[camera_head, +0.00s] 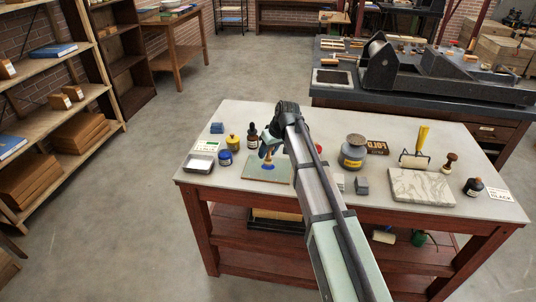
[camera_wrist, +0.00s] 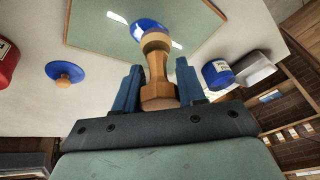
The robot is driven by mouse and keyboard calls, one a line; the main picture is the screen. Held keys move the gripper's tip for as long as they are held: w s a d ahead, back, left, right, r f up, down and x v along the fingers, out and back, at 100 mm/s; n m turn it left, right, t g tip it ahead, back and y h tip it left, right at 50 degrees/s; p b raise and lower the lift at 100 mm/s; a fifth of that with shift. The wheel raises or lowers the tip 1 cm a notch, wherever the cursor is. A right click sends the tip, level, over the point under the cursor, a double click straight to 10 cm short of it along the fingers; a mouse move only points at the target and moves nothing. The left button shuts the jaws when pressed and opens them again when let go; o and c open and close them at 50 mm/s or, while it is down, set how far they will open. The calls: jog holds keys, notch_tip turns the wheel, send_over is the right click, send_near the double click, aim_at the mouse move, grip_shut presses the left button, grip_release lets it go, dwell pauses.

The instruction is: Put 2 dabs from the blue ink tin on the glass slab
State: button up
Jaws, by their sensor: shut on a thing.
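My gripper (camera_wrist: 160,88) is shut on a wooden-handled dabber (camera_wrist: 157,68), which shows between its two blue fingers. The dabber's far end is over the glass slab (camera_wrist: 105,32), with a round blue patch (camera_wrist: 148,25) there. I cannot tell how much of this blue is the dabber's face and how much is ink on the glass, nor whether they touch. In the head view the slab (camera_head: 256,176) lies on the table, partly behind my arm, with blue showing under the dabber. The blue ink tin (camera_head: 224,158) stands left of the slab; it also shows in the wrist view (camera_wrist: 216,75).
A grey tray (camera_head: 199,164), yellow tin (camera_head: 233,142) and dark bottle (camera_head: 252,135) stand near the slab. A blue disc with a wooden knob (camera_wrist: 65,73) lies beside it.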

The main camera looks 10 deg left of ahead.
jog(key=shift+r, duration=2.55)
jog(key=shift+a, duration=0.1)
jog(key=w+a+r, duration=0.2)
jog(key=a, duration=1.5)
jog(key=shift+a+r, duration=0.15)
jog(key=shift+f, duration=2.9)
jog(key=shift+f, duration=0.75)
jog(key=shift+r, duration=0.15)
